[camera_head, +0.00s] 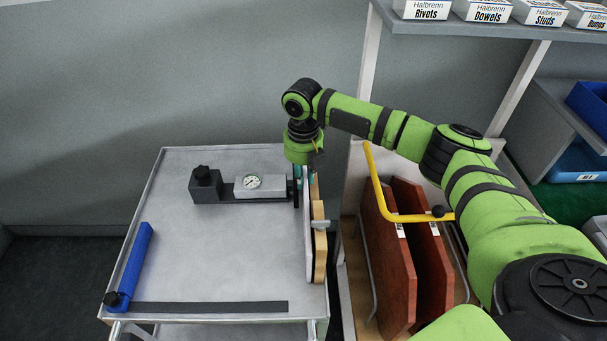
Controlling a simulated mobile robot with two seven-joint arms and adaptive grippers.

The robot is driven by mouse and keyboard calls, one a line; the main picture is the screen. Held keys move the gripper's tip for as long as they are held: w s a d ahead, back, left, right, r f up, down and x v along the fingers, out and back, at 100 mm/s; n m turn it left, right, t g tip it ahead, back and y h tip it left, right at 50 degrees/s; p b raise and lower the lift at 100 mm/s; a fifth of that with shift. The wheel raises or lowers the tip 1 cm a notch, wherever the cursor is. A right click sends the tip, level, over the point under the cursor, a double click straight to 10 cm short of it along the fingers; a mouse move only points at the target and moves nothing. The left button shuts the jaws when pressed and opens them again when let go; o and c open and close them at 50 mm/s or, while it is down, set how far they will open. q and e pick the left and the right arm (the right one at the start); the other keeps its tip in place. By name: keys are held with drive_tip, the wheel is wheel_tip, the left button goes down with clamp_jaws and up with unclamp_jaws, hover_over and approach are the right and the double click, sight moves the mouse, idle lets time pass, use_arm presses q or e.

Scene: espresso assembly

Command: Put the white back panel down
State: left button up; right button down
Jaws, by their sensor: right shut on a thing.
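The white back panel (307,235) shows as a thin upright strip at the right edge of the metal table. It is seen nearly edge-on. My right gripper (308,174) reaches down from above and is shut on the panel's far end. The fingertips are small and partly hidden by the wrist. A light wooden piece (319,258) stands close along the panel's right side; I cannot tell whether they touch. My left gripper is not in view.
The metal table (225,255) carries a dial gauge fixture (252,182), a blue bar (131,262) and a dark flat strip (210,307). Its middle is clear. Red-brown panels (393,265) stand in a rack with a yellow rail (383,195) at right. Labelled boxes (482,10) sit on a shelf above.

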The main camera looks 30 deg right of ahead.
drive_tip(key=c, duration=1.2)
unclamp_jaws()
drive_tip(key=shift+s+f, duration=0.1)
drive_tip(key=shift+f, duration=0.1)
drive_tip(key=shift+o, duration=0.2)
drive_tip(key=shift+r, duration=0.2)
wheel_tip(320, 180, up, 12)
drive_tip(key=b, duration=0.2)
drive_tip(key=shift+b, duration=0.35)
drive_tip(key=shift+a, duration=0.1)
